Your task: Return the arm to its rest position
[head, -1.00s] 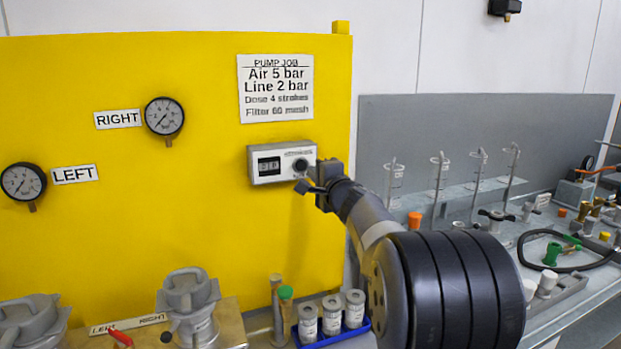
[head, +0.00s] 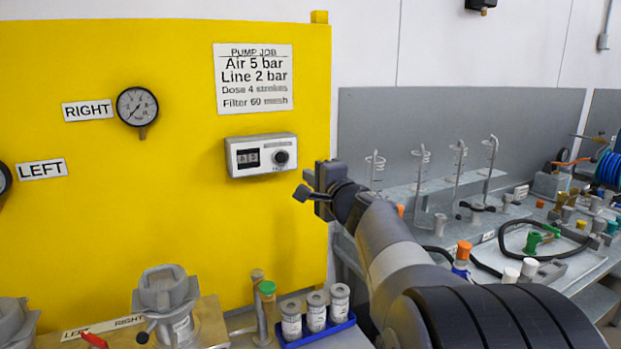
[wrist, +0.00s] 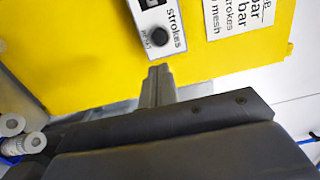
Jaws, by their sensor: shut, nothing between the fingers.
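My gripper (head: 302,190) is shut and empty, in front of the right part of the yellow panel (head: 180,225). It is to the right of and a little below a white control box (head: 261,155), with a visible gap between them in the picture. The box has a small dark display and a black round knob (head: 281,157). In the wrist view the closed fingers (wrist: 159,72) point toward the panel, just below the knob (wrist: 158,37). My arm stretches from the lower right and hides part of the bench.
A blue tray (head: 318,331) of grey canisters stands below the panel, beside my arm. Two gauges, one at the RIGHT label (head: 137,106), are on the panel.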

